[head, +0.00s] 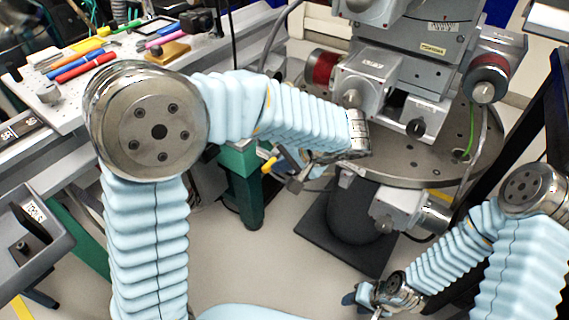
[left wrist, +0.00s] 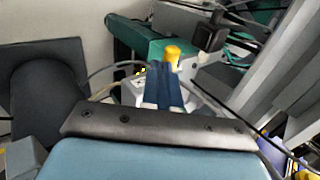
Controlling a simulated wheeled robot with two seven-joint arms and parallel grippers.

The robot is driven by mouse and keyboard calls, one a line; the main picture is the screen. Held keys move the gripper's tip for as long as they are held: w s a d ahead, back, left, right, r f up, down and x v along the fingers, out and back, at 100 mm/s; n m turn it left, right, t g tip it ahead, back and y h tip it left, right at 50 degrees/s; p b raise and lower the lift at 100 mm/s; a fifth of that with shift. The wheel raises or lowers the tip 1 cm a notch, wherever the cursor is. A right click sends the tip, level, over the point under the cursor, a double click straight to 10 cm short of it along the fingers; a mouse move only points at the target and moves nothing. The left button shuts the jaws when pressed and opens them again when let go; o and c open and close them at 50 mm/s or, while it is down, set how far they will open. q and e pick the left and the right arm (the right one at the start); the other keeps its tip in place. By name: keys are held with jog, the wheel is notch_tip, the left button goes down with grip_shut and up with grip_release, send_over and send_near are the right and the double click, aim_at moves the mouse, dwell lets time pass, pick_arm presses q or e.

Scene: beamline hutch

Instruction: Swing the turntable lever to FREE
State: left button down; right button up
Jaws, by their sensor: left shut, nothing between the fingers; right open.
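The turntable (head: 420,168) is a round grey metal plate at the right of the head view, carrying grey stage units. A lever with a yellow knob (head: 268,165) shows left of the turntable, near a green post. In the left wrist view the yellow knob (left wrist: 172,54) stands just beyond the fingertips. My left gripper (head: 302,166) is shut and empty, close to the lever; its blue fingers (left wrist: 163,70) point at the knob. I cannot tell whether they touch it. The lever's arm is mostly hidden. My right gripper (head: 368,295) is open and low, away from the lever.
A bench (head: 70,128) with coloured tools runs along the left. A green post (head: 243,195) stands beside the lever. A black base (head: 345,235) stands below the turntable. Cables pass around the lever in the left wrist view. Bare floor lies at lower middle.

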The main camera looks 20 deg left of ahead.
aim_at(268, 164)
pick_arm(q)
jog(key=shift+a+m+b, duration=0.25)
jog(key=shift+m+b, duration=0.05)
jog(key=shift+a+m+t, duration=0.15)
jog(key=shift+m+t, duration=0.15)
jog(key=shift+t, duration=0.1)
jog(key=a+m+b, duration=0.1)
jog(key=a+m+t+h+b, duration=0.1)
jog(key=b, duration=0.1)
jog(key=shift+a+f+m+t+h, duration=0.1)
jog(key=shift+f+m+t+h, duration=0.1)
jog(key=shift+m+t+h, duration=0.15)
jog(key=shift+w+a+m+t+h+b, duration=0.25)
jog(key=shift+a+m+t+h+b, duration=0.3)
jog(key=shift+m, duration=0.4)
jog(key=w+a+m+t+h+p, duration=0.1)
jog(key=w+a+m+h+p, duration=0.1)
jog(key=w+a+m+h, duration=0.3)
jog(key=shift+w+r+m+t, duration=0.2)
jog(key=shift+w+m+t, duration=0.2)
jog(key=shift+w+m, duration=0.85)
jog(key=shift+s+m, duration=0.3)
jog(key=shift+m, duration=0.05)
